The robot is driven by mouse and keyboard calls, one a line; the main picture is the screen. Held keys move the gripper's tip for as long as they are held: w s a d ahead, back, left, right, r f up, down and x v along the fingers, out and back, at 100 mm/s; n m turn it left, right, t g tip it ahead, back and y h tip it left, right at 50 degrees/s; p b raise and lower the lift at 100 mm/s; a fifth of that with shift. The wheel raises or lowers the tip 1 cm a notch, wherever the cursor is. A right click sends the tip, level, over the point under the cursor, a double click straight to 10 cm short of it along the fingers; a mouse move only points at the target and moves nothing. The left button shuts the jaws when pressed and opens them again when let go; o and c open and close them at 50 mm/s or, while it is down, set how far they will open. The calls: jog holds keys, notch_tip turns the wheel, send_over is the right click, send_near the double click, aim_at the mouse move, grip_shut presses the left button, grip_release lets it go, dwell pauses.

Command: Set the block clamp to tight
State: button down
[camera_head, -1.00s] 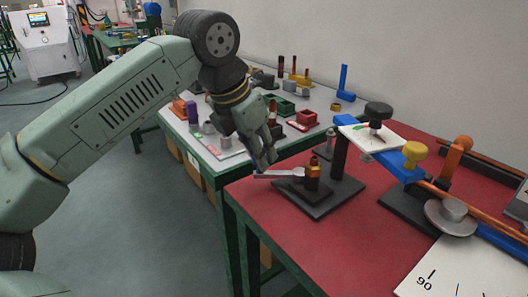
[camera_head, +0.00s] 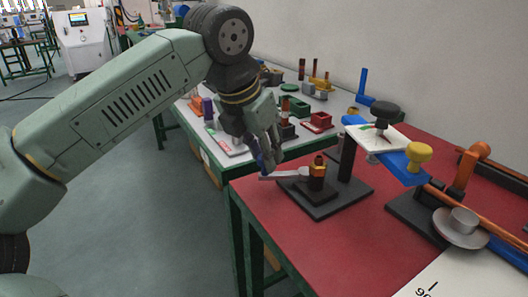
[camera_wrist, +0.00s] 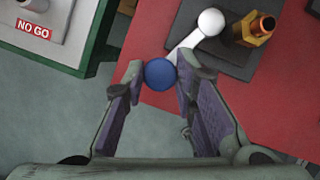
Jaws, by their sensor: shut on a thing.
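The block clamp shows as a pale grey lever (camera_head: 288,175) that runs left from a black block and brass hex fitting (camera_head: 318,170) on a black base plate (camera_head: 335,200). In the wrist view the lever has a round white hub (camera_wrist: 211,21) beside the brass fitting (camera_wrist: 254,28) and a blue ball knob (camera_wrist: 160,74) at its free end. My gripper (camera_head: 266,172) is at this free end, over the table's left edge. In the wrist view its fingers (camera_wrist: 160,78) are shut on the blue knob, one on each side. No tight marking is readable.
A black post, a blue bar (camera_head: 400,168) with a yellow knob (camera_head: 419,155), and a grey disc (camera_head: 461,227) stand to the right on the red table (camera_head: 285,235). A second table with several small parts lies behind. Open floor is at left.

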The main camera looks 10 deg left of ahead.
jog(key=c, duration=1.3)
grip_release()
jog(key=v, duration=0.7)
jog(key=shift+s+r, duration=0.1)
jog(key=shift+r, duration=0.15)
